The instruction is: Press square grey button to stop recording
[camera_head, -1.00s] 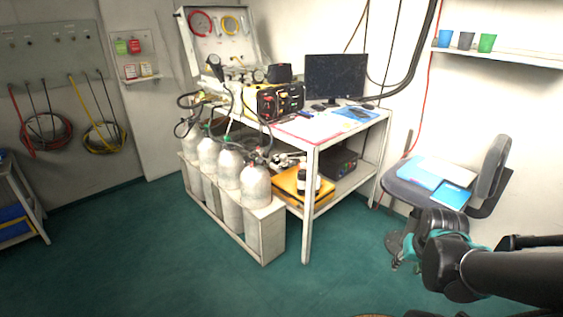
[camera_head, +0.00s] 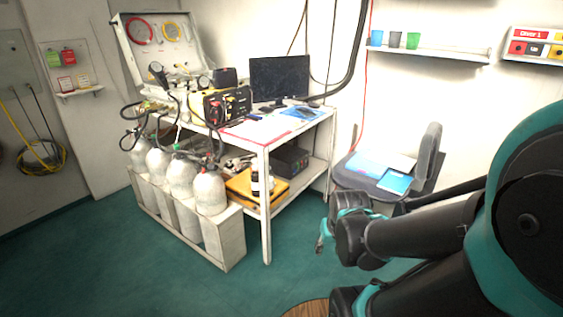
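I cannot make out a square grey button at this size. On the white table (camera_head: 262,136) stand a black and yellow air panel unit (camera_head: 222,105) with hoses and a dark monitor (camera_head: 279,79). A dark box-shaped device (camera_head: 289,161) sits on the shelf below, its front too small to read. My gripper (camera_head: 321,240) is at the lower centre, low over the green floor, right of the table's front leg and well apart from the table. Its fingers are small and partly hidden by my arm, so I cannot tell whether it is open.
Grey gas cylinders (camera_head: 181,178) stand in a white rack (camera_head: 228,238) left of the table. A chair (camera_head: 428,162) with blue folders is behind my arm. A wall shelf (camera_head: 428,53) holds cups; a red and yellow labelled unit (camera_head: 535,45) is at the upper right.

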